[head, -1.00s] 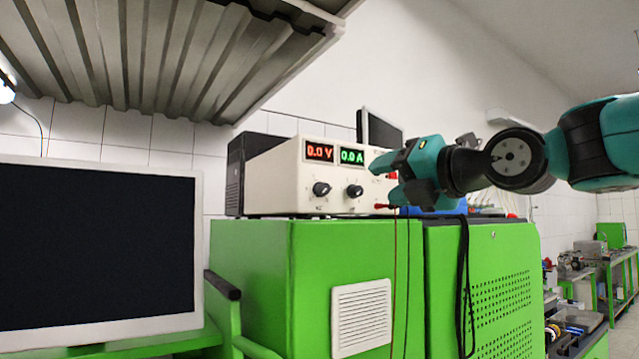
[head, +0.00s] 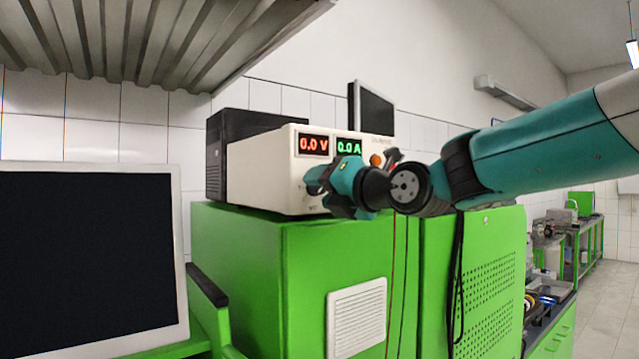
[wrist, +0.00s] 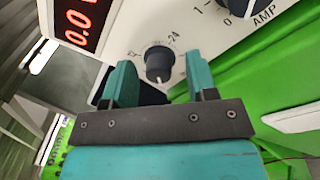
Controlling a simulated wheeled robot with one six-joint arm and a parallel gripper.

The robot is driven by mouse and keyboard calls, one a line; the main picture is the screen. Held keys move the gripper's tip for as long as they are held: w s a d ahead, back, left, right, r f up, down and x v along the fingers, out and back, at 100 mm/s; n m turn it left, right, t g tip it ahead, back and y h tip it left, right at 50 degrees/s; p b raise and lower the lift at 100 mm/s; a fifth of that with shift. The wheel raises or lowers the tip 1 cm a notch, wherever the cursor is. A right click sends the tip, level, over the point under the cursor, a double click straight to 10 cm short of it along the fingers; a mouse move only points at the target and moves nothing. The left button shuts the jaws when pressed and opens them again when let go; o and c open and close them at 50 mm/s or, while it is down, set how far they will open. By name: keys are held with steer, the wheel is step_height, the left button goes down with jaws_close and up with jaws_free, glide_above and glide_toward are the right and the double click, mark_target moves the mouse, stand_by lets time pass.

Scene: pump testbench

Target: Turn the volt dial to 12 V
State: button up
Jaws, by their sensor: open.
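The cream power supply (head: 255,180) stands on a green cabinet, its displays reading 0.0 V in red and 0.0 A in green. The volt dial (wrist: 159,63) is a black knob with a pale pointer mark, in the wrist view just beyond and between my fingertips; a "24" mark shows at its upper right. In the head view my gripper hides most of the dial. My gripper (wrist: 156,80) is open, with one teal finger to each side of the dial in the picture. I cannot tell whether either finger touches it. My gripper also shows in the head view (head: 322,180).
The amp dial (wrist: 237,8) is at the upper right in the wrist view. Dark and red leads (head: 391,270) hang down the front of the green cabinet (head: 270,270). A monitor (head: 90,260) stands at the left, and a black box (head: 228,160) is behind the supply.

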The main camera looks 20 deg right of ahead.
steer(key=c, duration=0.9)
steer(key=shift+f+b, duration=0.15)
steer(key=shift+b, duration=0.3)
